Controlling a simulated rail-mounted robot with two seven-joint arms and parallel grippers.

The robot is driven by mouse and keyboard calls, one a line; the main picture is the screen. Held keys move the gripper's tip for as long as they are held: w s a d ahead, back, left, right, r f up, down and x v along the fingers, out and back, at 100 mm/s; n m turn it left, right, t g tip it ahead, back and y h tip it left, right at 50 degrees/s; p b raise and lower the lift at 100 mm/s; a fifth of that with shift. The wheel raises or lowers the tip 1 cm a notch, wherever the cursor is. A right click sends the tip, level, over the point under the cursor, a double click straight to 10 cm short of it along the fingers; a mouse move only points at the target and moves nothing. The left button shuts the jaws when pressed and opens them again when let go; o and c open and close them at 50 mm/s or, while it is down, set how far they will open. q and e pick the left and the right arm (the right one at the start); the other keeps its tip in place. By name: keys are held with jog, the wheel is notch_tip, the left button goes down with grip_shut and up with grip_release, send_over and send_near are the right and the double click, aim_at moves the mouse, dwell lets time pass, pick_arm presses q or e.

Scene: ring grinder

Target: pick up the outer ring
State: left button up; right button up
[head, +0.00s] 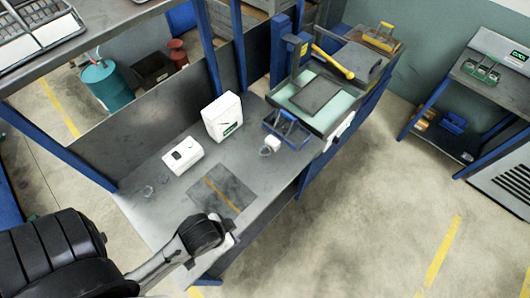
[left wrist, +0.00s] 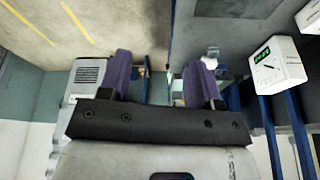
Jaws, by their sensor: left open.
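My left gripper (head: 228,240) hangs over the front edge of the workbench (head: 178,212), at its near end. In the left wrist view its two purple-padded fingers (left wrist: 160,72) stand apart with nothing between them. I cannot clearly make out the outer ring. A small pale ring-like item (head: 265,151) lies on the bench beside a small white object (head: 273,143), well away from the gripper. Small clear items (head: 148,190) lie at the bench's left end; their shape is too small to tell. My right gripper is not in view.
A white box (head: 183,156) and a taller white device (head: 222,117) stand at the back of the bench. A dark mat (head: 222,195) lies in front of them. A blue-framed fixture (head: 287,128) stands at the right end. Blue uprights bound the back.

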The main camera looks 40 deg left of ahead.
pick_arm(q)
jog(key=c, duration=0.5)
jog(key=shift+c, duration=0.2)
